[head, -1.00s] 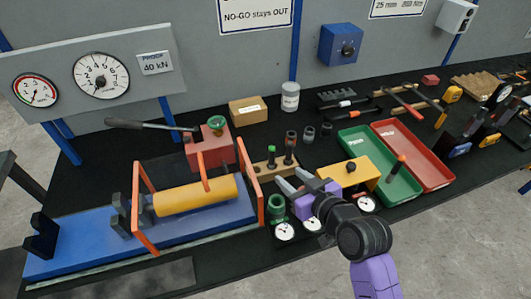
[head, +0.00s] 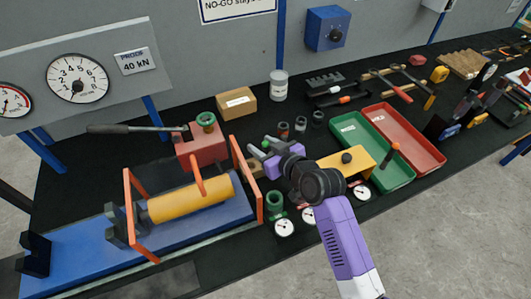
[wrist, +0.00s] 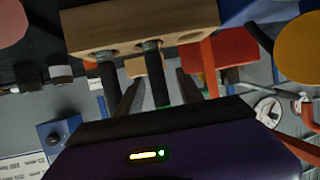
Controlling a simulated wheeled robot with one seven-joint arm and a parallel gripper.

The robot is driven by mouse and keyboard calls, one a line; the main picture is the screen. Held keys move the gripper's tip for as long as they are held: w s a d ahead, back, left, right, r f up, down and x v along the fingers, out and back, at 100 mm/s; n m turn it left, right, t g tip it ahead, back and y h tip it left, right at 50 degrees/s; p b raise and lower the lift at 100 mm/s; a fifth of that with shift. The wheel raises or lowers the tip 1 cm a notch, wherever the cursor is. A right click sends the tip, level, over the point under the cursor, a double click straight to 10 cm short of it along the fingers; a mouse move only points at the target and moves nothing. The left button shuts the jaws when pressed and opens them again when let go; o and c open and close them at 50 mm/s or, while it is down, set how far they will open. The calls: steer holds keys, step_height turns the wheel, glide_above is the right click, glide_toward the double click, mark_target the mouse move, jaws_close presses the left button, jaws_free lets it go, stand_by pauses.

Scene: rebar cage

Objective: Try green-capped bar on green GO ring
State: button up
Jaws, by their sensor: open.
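The wooden bar block (head: 256,171) stands right of the press and is mostly hidden by my gripper (head: 262,151) in the head view. A green cap (head: 265,144) shows at my fingers there. In the wrist view the block (wrist: 140,28) appears inverted, with two dark bars standing from it. The green GO ring (head: 275,204) stands at the table's front, below my gripper in the picture.
The press with its orange guard frame (head: 259,180) is close left of my gripper. A yellow block (head: 340,168), dial gauges (head: 284,228) and green (head: 373,150) and red (head: 408,140) trays lie to the right. Three short cylinders (head: 300,124) stand behind.

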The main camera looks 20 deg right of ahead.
steer(key=shift+w+a+f, duration=0.15)
steer(key=shift+w+f, duration=0.1)
steer(key=shift+w, duration=0.35)
steer(key=shift+c, duration=0.2)
jaws_close()
steer(key=shift+r, duration=0.1)
